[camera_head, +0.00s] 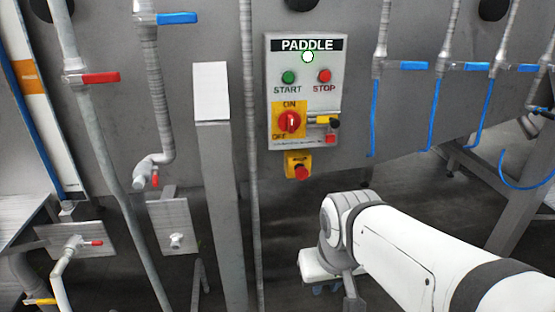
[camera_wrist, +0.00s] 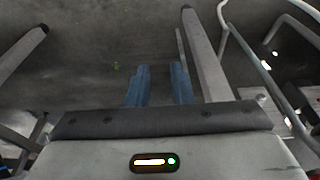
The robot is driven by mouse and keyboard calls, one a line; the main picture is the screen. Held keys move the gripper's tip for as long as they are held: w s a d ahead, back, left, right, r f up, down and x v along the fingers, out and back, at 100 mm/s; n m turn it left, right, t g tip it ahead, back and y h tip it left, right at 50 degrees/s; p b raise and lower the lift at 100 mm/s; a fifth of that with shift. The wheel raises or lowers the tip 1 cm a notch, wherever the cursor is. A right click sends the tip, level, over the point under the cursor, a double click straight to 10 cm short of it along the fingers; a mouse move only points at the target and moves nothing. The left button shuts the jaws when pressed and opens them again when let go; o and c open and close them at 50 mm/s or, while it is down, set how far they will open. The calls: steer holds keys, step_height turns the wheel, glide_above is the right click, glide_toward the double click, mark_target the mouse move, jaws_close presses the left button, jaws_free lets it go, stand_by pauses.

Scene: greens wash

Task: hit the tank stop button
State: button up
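A grey control panel labelled PADDLE (camera_head: 336,100) is fixed to the tank wall in the head view. It carries a red STOP button (camera_head: 324,76) at upper right and a green START button (camera_head: 289,77) to its left. Below the panel, a yellow box holds a red mushroom button (camera_head: 300,171). My gripper (camera_wrist: 161,72) shows two blue fingers with an empty gap between them in the wrist view, pointing over the dark floor. In the head view, it is mostly hidden below my arm's wrist, lower than the panel and apart from it.
A red rotary switch (camera_head: 289,122) on yellow sits low on the panel. A grey post (camera_head: 220,190) with a white plate stands left of the panel. Pipes with blue valve handles (camera_head: 407,66) and thin blue hoses hang at right. A red-handled valve (camera_head: 100,78) is at left.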

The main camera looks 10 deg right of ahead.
jaws_close()
stand_by(1.4)
